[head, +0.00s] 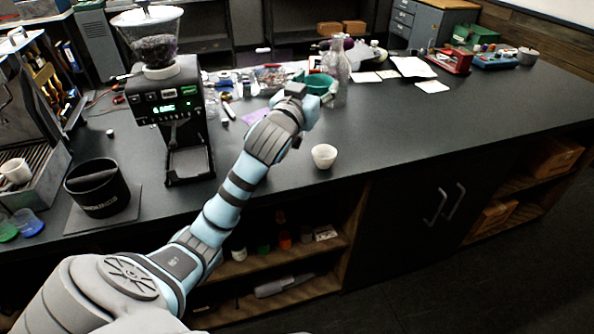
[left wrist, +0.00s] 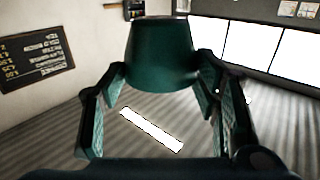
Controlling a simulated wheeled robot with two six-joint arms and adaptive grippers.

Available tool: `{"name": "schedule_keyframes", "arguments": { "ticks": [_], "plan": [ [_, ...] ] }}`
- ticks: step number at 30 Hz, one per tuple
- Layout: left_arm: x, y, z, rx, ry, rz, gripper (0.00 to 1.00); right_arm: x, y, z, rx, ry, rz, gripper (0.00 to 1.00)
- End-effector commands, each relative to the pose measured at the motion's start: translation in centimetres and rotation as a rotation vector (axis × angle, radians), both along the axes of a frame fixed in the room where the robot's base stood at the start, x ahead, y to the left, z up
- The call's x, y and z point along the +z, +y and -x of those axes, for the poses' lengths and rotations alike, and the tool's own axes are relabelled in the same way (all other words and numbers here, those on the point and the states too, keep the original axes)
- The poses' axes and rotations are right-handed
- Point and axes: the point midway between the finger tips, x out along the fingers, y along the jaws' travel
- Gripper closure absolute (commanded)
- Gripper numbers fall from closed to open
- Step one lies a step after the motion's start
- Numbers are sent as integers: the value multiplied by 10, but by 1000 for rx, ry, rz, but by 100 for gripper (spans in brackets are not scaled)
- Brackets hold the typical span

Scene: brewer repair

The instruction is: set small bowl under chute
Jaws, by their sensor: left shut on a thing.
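A small dark green bowl (left wrist: 160,52) is between the fingers of my left gripper (left wrist: 160,85) in the left wrist view. The gripper is shut on it. In the head view the green bowl (head: 320,83) shows just beyond my left gripper (head: 306,98), over the counter and partly hidden by it. The grinder (head: 168,92) stands to the left, with its chute (head: 176,122) above an open base (head: 190,162). The bowl is well to the right of the chute. My right gripper is not in view.
A white cup (head: 324,156) stands near the counter's front edge, right of my left arm. A black knock bin (head: 97,188) is left of the grinder. Bottles (head: 340,70), papers and tools lie at the back. The counter (head: 440,125) is clear on the right.

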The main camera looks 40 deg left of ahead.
Motion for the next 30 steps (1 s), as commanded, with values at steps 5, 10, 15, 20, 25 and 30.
{"name": "schedule_keyframes", "arguments": {
  "ticks": [5, 10, 15, 20, 25, 30],
  "plan": [
    [-33, 39, 2, 155, 3, -3, 79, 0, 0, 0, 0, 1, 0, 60],
    [-41, 52, 7, 217, 0, -3, 79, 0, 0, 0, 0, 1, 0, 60],
    [-41, 52, 7, 216, -2, -2, 79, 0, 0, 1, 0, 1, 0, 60],
    [-58, 52, 7, 215, 1, -1, 79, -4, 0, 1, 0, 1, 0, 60],
    [-123, 52, 7, 215, 7, -2, 79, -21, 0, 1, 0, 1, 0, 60],
    [-182, 52, 7, 215, 4, -3, 79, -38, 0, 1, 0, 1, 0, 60]
  ]
}}
